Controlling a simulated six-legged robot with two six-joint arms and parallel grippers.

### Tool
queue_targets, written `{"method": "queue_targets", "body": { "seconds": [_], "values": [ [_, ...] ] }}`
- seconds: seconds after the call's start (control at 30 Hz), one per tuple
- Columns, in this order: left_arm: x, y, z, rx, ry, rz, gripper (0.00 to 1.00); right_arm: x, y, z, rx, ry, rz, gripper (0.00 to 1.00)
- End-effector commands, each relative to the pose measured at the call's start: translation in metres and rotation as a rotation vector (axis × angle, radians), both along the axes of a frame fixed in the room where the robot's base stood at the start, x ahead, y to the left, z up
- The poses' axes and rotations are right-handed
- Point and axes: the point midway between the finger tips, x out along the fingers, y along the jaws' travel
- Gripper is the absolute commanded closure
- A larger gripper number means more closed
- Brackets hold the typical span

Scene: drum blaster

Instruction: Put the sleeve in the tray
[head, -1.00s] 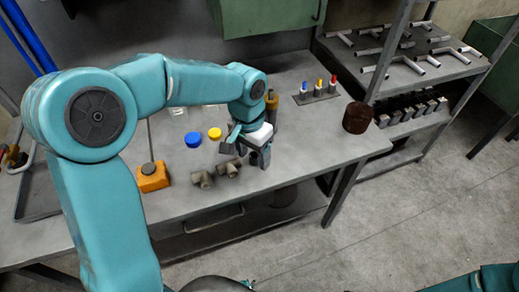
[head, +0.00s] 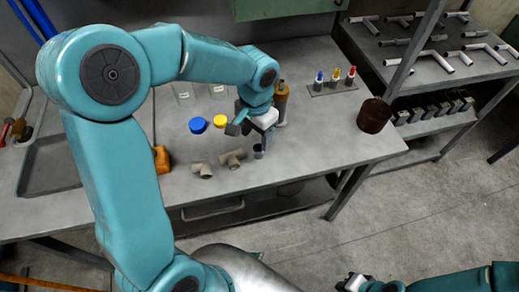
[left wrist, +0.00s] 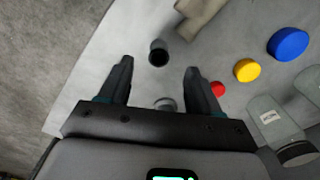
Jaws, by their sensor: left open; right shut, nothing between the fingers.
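The sleeve (head: 258,151) is a small grey hollow cylinder standing upright near the bench's front edge. In the left wrist view the sleeve (left wrist: 158,54) shows its dark opening, roughly midway between the fingertips. My left gripper (head: 250,134) is open and points down close above it; in the left wrist view its fingers (left wrist: 158,67) lie on either side, with nothing gripped. The tray (head: 48,167) is a dark, shallow, empty-looking tray at the bench's left end, partly hidden by my left arm. My right gripper (head: 357,283) is shut and empty at the bottom edge.
A blue cap (head: 198,125) and a yellow cap (head: 221,121) sit behind. A brown bottle (head: 281,103) stands close to my left gripper. An orange container (head: 162,158) stands between fittings and tray. A dark brown can (head: 374,115) is at right.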

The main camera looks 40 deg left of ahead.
Motion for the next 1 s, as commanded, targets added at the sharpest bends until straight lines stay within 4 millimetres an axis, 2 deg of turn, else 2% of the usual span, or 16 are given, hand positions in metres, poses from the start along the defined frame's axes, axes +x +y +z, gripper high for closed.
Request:
{"method": "queue_targets", "body": {
  "seconds": [0.23, 0.4, 0.5, 0.77, 0.97, 1.0],
  "values": [
    [0.003, 0.0, -0.022, -0.001, 0.002, -0.002, 0.37, 0.0, 0.0, 0.0, 0.0, 0.0, 0.0, 1.0],
    [0.006, -0.001, -0.051, -0.001, 0.003, -0.001, 0.37, 0.0, 0.0, 0.001, 0.0, 0.0, 0.0, 1.0],
    [0.007, -0.001, -0.061, -0.001, 0.001, 0.0, 0.37, 0.0, 0.0, 0.001, 0.0, 0.0, 0.0, 1.0],
    [0.008, -0.001, -0.064, -0.001, -0.002, 0.0, 0.37, 0.0, 0.0, 0.0, 0.0, 0.0, 0.0, 1.0],
    [0.008, -0.001, -0.064, -0.001, -0.001, -0.001, 0.99, 0.0, 0.0, 0.0, 0.0, 0.0, 0.0, 1.0],
    [0.008, -0.001, -0.064, -0.001, -0.001, -0.001, 1.0, 0.0, 0.0, 0.0, 0.0, 0.0, 0.0, 1.0]
  ]
}}
